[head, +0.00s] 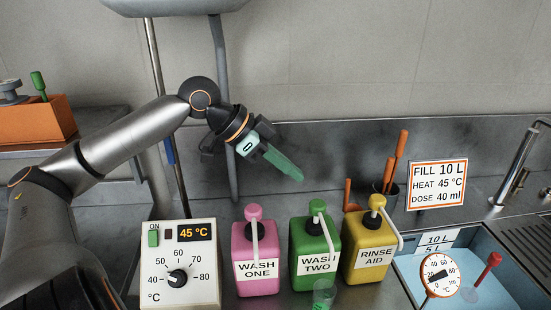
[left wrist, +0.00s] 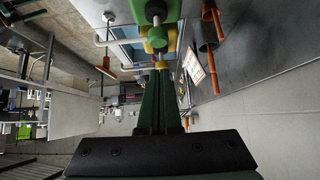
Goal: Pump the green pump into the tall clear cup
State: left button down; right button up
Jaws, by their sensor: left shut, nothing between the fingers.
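The green WASH TWO bottle (head: 305,262) stands between the pink and yellow bottles, with its green pump head (head: 317,206) raised on top and a pale spout curving toward the front. A green pump head (left wrist: 157,37) also shows in the left wrist view. The clear cup (head: 323,290) stands in front of the green bottle, near the spout's end; a greenish tint shows low in it, but I cannot tell whether it is liquid. My left gripper (head: 300,178) is shut and empty, its green fingers above and slightly left of the green pump, apart from it. The fingers also show in the left wrist view (left wrist: 161,76).
The pink WASH ONE bottle (head: 257,278) and yellow RINSE AID bottle (head: 368,258) flank the green one closely. A temperature control box (head: 205,285) stands left. A sign (head: 437,184), a blue basin (head: 512,278) and a dial thermometer (head: 440,274) are right.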

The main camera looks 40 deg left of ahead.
pick_arm(q)
jog(key=shift+b+v, duration=0.35)
jog(key=shift+v, duration=1.65)
pick_arm(e)
jog(key=shift+f, duration=0.6)
jog(key=shift+f, duration=0.1)
